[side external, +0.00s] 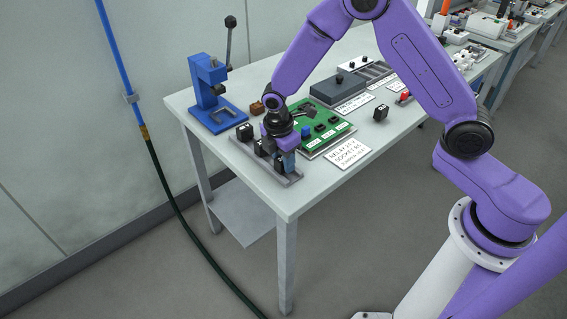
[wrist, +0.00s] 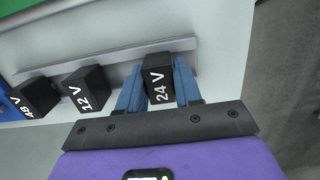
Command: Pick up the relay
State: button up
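The 24 V relay (wrist: 159,85) is a black block with white lettering, standing at one end of a grey rail in the wrist view. My gripper (wrist: 159,92) has its two blue fingers on either side of this block, with narrow gaps seeming to show between fingers and block. In the side external view my gripper (side external: 284,160) points down over the near end of the rail and largely hides that block. Two similar black blocks, marked 12 V (wrist: 86,88) and 48 V (wrist: 36,97), stand to the left in the wrist view.
The rail (side external: 262,162) lies near the table's front edge, beside a green circuit board (side external: 325,133). A printed card (side external: 348,154) lies to its right. A blue press (side external: 209,88) stands behind. A black-and-red part (side external: 380,113) sits farther right.

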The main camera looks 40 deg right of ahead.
jog(key=shift+c, duration=0.7)
jog(key=shift+r, duration=0.15)
jog(key=shift+r, duration=0.65)
jog(key=s+d+r, duration=0.3)
jog(key=s+r, duration=0.8)
jog(key=s, duration=0.2)
jog(key=w+d+r, duration=0.1)
jog(key=w+d, duration=0.1)
jog(key=w, duration=0.8)
jog(key=w+d+f, duration=0.2)
jog(key=w+d, duration=0.7)
jog(key=w+d+f, duration=0.2)
jog(key=w+d, duration=0.7)
jog(key=shift+w+d, duration=0.25)
jog(key=shift+d, duration=0.05)
jog(key=shift+r, duration=0.1)
